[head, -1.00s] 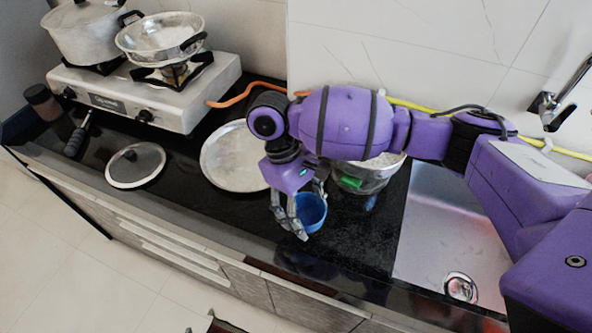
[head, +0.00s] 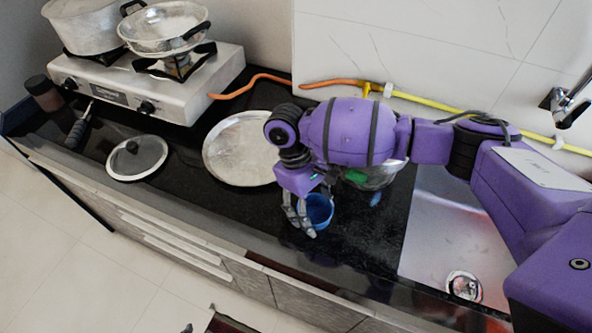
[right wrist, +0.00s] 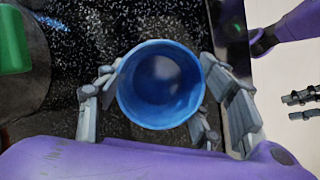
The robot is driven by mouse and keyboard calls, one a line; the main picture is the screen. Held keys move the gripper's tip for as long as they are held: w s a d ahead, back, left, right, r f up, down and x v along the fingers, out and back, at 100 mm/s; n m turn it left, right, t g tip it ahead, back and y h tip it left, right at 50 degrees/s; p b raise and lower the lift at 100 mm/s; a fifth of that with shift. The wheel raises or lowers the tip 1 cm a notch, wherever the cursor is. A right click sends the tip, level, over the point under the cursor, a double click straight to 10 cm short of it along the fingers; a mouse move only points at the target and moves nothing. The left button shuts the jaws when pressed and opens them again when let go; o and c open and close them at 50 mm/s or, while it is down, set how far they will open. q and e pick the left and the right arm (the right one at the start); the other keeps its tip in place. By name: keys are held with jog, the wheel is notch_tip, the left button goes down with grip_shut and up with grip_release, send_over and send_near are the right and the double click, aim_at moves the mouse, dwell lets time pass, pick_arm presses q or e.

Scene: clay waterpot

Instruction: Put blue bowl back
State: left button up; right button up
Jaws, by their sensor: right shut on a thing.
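The blue bowl (head: 321,208) is in the fingers of my right gripper (head: 301,216), over the dark counter near its front edge. In the right wrist view the bowl (right wrist: 161,84) shows its open mouth and looks empty. The fingers of my right gripper (right wrist: 168,100) are shut on its two sides. I cannot tell whether the bowl touches the counter. Grey fingers, apparently of my left gripper (right wrist: 303,104), show at the right edge of the right wrist view, too small to read their state.
A metal pot (head: 386,176) with a green item (head: 355,176) stands behind my right gripper, partly hidden by the arm. A round metal plate (head: 236,152) and a glass lid (head: 137,157) lie to the left. The stove (head: 150,100) is at back left, the sink (head: 440,225) at right.

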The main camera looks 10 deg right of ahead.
jog(key=o, duration=1.2)
jog(key=shift+f, duration=0.1)
jog(key=shift+o, duration=0.2)
jog(key=v, duration=1.2)
jog(key=shift+r, duration=0.25)
